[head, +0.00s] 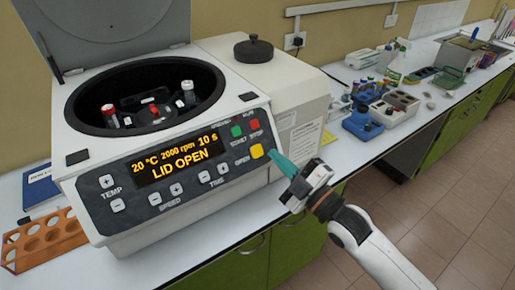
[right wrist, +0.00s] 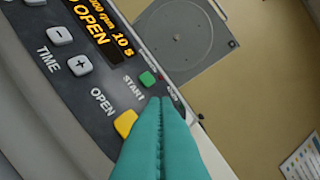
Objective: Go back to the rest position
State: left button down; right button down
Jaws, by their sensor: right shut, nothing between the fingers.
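My right gripper (head: 283,163) is shut and empty, its teal fingertips together just beside the yellow OPEN button (head: 257,151) on the centrifuge (head: 100,205). In the right wrist view the closed fingers (right wrist: 160,104) point past the yellow button (right wrist: 126,123) and near the green START button (right wrist: 147,79); I cannot tell whether they touch the panel. The centrifuge lid (head: 110,25) stands raised, and the display (head: 178,160) reads "LID OPEN". Capped tubes (head: 188,90) sit in the rotor inside the bowl. My left gripper is not in view.
An orange tube rack (head: 45,238) stands at the lower left, near a blue book (head: 40,185). Bottles and blue containers (head: 362,124) crowd the bench on the right. The floor (head: 450,215) beside the green cabinets is clear.

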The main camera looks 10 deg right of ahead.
dwell(0.5)
jog(key=s+d+f+m+g+h, duration=0.1)
jog(key=s+f+m+g+h, duration=0.25)
jog(key=f, duration=0.35)
jog(key=s+f+m+g+h, duration=0.2)
jog(key=f+m, duration=0.2)
jog(key=f, duration=0.2)
jog(key=s+d+f+m+g+h, duration=0.2)
jog(key=s+f+m+g, duration=0.25)
jog(key=s, duration=0.45)
jog(key=s+d+f+m+g+h, duration=0.25)
jog(key=s+f+g, duration=0.3)
jog(key=s, duration=0.35)
notch_tip(320, 180, down, 26)
jog(key=s+b, duration=0.1)
jog(key=s+d+f+g, duration=0.1)
jog(key=s+d+f, duration=0.1)
jog(key=s+f, duration=1.4)
notch_tip(320, 180, down, 2)
jog(key=shift+s+g+b, duration=0.35)
jog(key=shift+b, duration=0.1)
